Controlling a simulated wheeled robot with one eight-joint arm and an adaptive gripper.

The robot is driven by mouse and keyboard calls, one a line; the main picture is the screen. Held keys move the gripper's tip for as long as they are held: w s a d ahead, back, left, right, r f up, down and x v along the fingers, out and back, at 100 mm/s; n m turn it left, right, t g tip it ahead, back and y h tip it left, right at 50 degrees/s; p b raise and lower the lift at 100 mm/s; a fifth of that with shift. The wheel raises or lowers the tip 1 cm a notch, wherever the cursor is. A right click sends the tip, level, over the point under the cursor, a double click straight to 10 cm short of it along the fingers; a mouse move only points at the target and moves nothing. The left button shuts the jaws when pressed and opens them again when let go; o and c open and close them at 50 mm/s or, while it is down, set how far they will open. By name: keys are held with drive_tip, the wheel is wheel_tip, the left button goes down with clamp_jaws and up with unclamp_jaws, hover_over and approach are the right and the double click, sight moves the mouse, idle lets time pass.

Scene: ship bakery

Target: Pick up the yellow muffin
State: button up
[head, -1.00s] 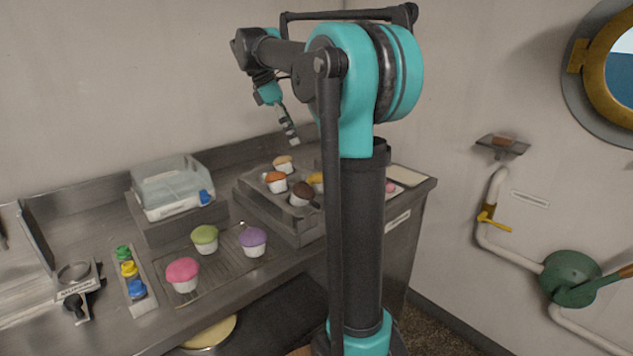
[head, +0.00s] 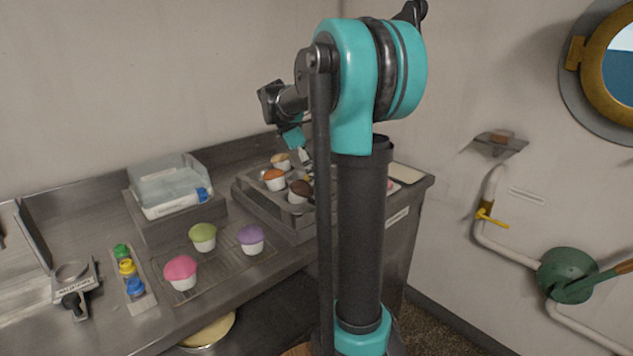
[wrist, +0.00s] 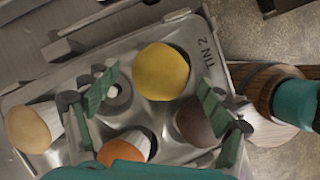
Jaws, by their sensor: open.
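The yellow muffin (wrist: 162,72) sits in a muffin tin (wrist: 190,31) marked "TIN 2", at the upper middle of the wrist view. In the head view it is almost wholly hidden behind my arm. My gripper (wrist: 152,88) is open and empty, with one green finger to the left and one to the right of the yellow muffin, a little below its middle in the picture. I cannot tell how far above the tin the fingertips are. The dark brown muffin (wrist: 194,124) is by the right finger, and the orange muffin (wrist: 125,147) is below, partly hidden by my gripper.
On the counter in the head view, a pink muffin (head: 181,268), a green muffin (head: 203,234) and a purple muffin (head: 251,237) stand on a rack. A clear box (head: 170,186) stands behind them.

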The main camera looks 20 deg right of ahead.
drive_tip(key=shift+x, duration=0.85)
drive_tip(key=c, duration=0.9)
drive_tip(key=shift+r, duration=0.15)
drive_tip(key=shift+c, duration=0.2)
